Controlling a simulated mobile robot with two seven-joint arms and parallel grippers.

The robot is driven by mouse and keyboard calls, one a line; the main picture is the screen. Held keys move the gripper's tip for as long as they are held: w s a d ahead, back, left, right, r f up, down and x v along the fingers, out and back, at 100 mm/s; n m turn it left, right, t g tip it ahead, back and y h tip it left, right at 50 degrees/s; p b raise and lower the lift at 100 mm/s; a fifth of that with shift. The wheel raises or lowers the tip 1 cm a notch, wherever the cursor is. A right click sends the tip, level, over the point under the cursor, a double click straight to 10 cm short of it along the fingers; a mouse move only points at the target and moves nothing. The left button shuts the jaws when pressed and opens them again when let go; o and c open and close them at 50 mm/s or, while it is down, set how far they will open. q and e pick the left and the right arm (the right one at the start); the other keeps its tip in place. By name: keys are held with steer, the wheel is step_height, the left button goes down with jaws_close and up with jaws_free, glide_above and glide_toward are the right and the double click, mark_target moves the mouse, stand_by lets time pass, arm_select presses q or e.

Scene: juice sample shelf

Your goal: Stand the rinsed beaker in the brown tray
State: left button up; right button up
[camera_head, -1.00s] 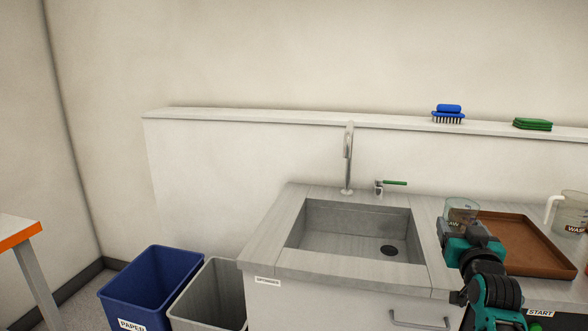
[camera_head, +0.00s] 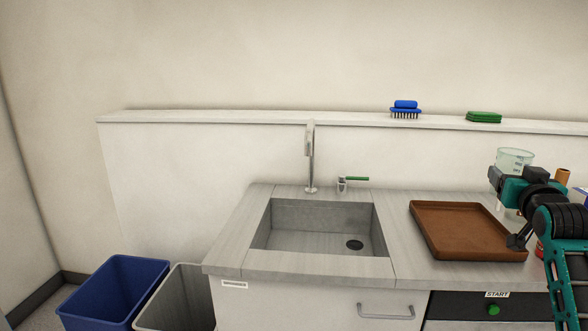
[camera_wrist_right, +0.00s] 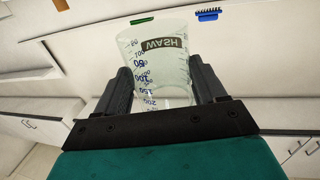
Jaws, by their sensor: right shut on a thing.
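The clear beaker (camera_head: 515,158) is between the fingers of my right gripper (camera_head: 512,177), upright and raised above the counter. In the right wrist view the beaker (camera_wrist_right: 160,65) shows a WASH label and a printed scale, with a dark finger on each side of it. The brown tray (camera_head: 467,206) lies empty on the counter right of the sink. In the head view the beaker appears beyond the tray's far right corner, not over its middle. My left gripper is out of view.
The sink (camera_head: 325,240) with its tap (camera_head: 311,160) is left of the tray. A jug (camera_head: 499,206) is mostly hidden behind my right gripper. A blue brush (camera_head: 405,109) and a green sponge (camera_head: 484,117) rest on the ledge. Two bins stand at lower left.

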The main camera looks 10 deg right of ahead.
steer(key=s+a+f+n+y, duration=0.1)
steer(key=s+a+f, duration=0.4)
steer(key=a, duration=0.6)
steer(key=s+a+f+n+t+y, duration=0.1)
steer(key=s+a+f+y, duration=0.3)
steer(key=a, duration=0.7)
steer(key=s+a+f+n+y, duration=0.2)
steer(key=s+a+f, duration=0.5)
steer(key=a, duration=0.4)
steer(key=shift+f+n+t+y, duration=0.3)
steer(key=shift+f+n, duration=0.15)
steer(key=shift+n, duration=0.05)
steer(key=shift+d, duration=0.25)
